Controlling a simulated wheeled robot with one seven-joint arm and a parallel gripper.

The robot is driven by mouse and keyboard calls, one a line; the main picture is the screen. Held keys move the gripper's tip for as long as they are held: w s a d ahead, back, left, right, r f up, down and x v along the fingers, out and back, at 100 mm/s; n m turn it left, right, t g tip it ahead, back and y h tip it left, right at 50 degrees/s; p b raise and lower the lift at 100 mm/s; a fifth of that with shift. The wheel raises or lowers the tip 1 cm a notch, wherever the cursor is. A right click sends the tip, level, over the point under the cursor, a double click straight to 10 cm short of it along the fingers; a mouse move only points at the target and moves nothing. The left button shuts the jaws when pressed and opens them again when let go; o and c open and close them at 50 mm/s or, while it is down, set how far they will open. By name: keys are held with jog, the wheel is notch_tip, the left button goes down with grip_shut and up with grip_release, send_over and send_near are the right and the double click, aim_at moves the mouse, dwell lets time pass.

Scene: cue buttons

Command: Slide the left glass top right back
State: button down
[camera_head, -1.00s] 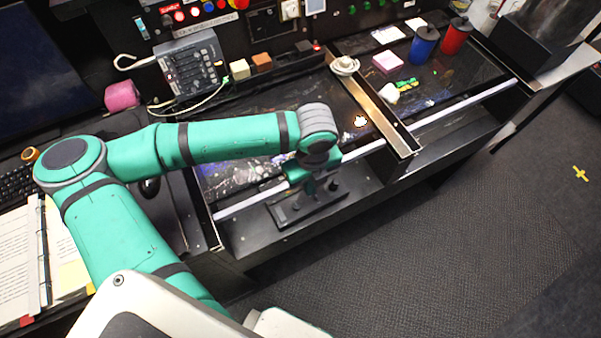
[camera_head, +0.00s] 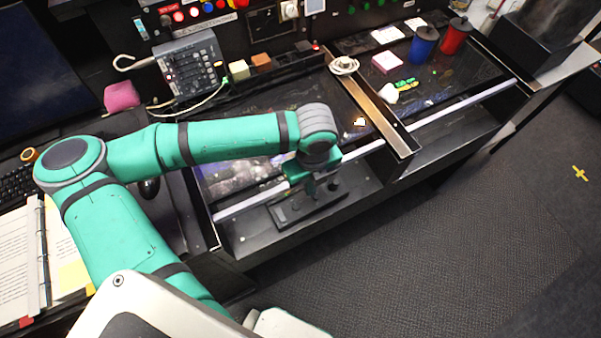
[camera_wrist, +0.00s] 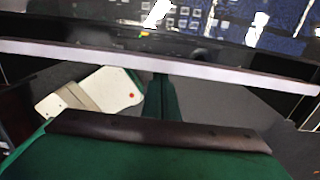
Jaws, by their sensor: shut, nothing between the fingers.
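The left glass top (camera_head: 232,178) is a dark, shiny panel in the desk on the left of the metal divider, partly hidden by my forearm. A pale bar (camera_head: 250,202) runs along its front edge, and this bar crosses the wrist view (camera_wrist: 80,52). My gripper (camera_head: 312,190) is at this front bar, pointing down, and is shut and empty. In the wrist view the dark green gripper (camera_wrist: 162,100) shows just below the bar. I cannot tell whether it touches the bar.
A metal divider (camera_head: 376,107) separates the left panel from the right one. The right glass top (camera_head: 440,85) lies under a pink block (camera_head: 387,62), with blue (camera_head: 423,45) and red (camera_head: 456,36) canisters near its back. A control box (camera_head: 188,66) stands behind left. Open carpet lies in front.

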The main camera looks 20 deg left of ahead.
aim_at(266, 110)
jog(key=shift+w+a, duration=0.95)
jog(key=shift+a, duration=0.25)
jog(key=shift+w+a, duration=0.9)
jog(key=shift+a, duration=0.3)
jog(key=shift+w+a, duration=0.95)
jog(key=shift+a, duration=0.25)
jog(key=shift+w+a, duration=0.9)
jog(key=shift+a, duration=0.3)
jog(key=shift+w+a, duration=0.95)
jog(key=shift+a, duration=0.2)
jog(key=shift+w+a, duration=0.9)
jog(key=shift+a, duration=0.3)
jog(key=shift+w+a, duration=0.9)
jog(key=shift+a, duration=0.3)
jog(key=shift+w+a, duration=0.95)
jog(key=shift+a, duration=0.2)
jog(key=shift+w+a, duration=0.9)
jog(key=shift+a, duration=0.3)
jog(key=shift+w+a, duration=0.7)
jog(key=shift+a, duration=0.2)
jog(key=shift+w+a, duration=0.7)
jog(key=shift+a, duration=0.15)
jog(key=shift+s+d, duration=0.8)
jog(key=shift+d, duration=0.25)
jog(key=shift+r, duration=4.5)
